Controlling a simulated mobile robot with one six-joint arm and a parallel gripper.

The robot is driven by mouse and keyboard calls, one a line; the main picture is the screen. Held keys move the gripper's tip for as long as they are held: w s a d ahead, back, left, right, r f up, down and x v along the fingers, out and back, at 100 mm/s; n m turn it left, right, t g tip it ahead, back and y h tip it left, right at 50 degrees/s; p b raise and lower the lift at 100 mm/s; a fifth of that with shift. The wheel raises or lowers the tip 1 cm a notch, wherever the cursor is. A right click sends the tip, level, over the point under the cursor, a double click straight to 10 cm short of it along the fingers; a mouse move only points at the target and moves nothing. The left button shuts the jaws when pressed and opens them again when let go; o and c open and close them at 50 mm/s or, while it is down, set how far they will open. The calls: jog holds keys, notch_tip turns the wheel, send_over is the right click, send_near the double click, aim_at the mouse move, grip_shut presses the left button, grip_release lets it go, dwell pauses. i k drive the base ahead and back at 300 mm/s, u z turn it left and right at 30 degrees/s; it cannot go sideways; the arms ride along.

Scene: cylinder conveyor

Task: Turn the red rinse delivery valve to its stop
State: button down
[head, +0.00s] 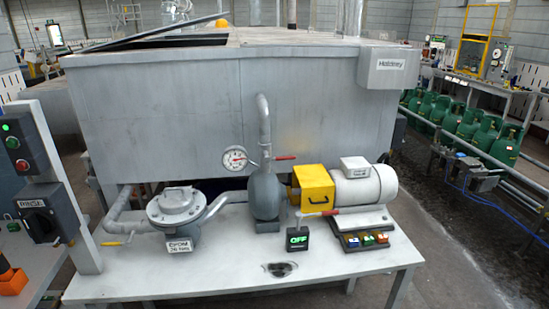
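A red lever handle (285,157) sticks out to the right, about level, from the grey vertical delivery pipe (264,122) above the pump body (265,194). No readable label tells which lever is the rinse delivery valve. My gripper is not in view, and nothing touches either lever.
A round gauge (235,159) is left of the pipe. A yellow coupling guard (313,187), motor (364,186), OFF display (297,239) and lidded strainer (178,207) stand on the bench (215,283). A yellow lever (117,241) is at left. The large tank (180,110) rises behind.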

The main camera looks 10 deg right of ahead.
aim_at(266, 159)
jog(key=i, duration=0.9)
jog(key=z, duration=0.05)
